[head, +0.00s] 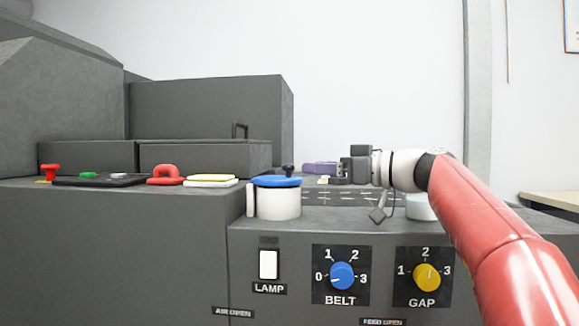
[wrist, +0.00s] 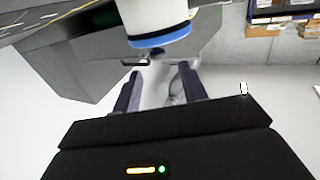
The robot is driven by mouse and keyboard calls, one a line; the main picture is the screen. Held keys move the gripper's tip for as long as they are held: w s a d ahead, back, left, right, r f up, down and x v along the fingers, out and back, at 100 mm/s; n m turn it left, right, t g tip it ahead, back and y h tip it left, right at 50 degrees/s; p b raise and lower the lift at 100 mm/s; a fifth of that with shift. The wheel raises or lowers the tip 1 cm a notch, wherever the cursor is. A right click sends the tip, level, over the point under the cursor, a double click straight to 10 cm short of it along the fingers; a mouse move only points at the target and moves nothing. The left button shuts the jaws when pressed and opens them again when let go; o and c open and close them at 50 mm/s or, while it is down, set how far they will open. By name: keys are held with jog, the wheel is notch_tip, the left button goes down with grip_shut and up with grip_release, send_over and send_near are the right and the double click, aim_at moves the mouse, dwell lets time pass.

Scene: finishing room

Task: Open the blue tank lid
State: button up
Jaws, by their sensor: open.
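The blue lid (head: 277,181) sits level on the white tank (head: 279,205) on the machine top, with a black knob (head: 288,169) standing on it. The lid looks closed. My gripper (head: 309,168) is just right of and seemingly behind the knob in the head view, at about knob height, its jaws pointing left. In the wrist view the gripper (wrist: 159,71) has its two dark purple fingers apart with nothing clearly between them. The blue lid (wrist: 160,37) and white tank (wrist: 152,14) appear upside down beyond the fingertips. Whether a finger touches the knob cannot be told.
A second white container (head: 420,207) is partly hidden by my arm. Red handle (head: 165,175), yellow and white blocks (head: 211,180) and a black tray (head: 98,180) lie left of the tank. The front panel has a lamp switch (head: 268,265), blue dial (head: 342,276) and yellow dial (head: 427,277).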

aim_at(293, 166)
jog(key=p+x, duration=0.2)
jog(key=x, duration=0.6)
jog(key=shift+w, duration=0.15)
grip_shut()
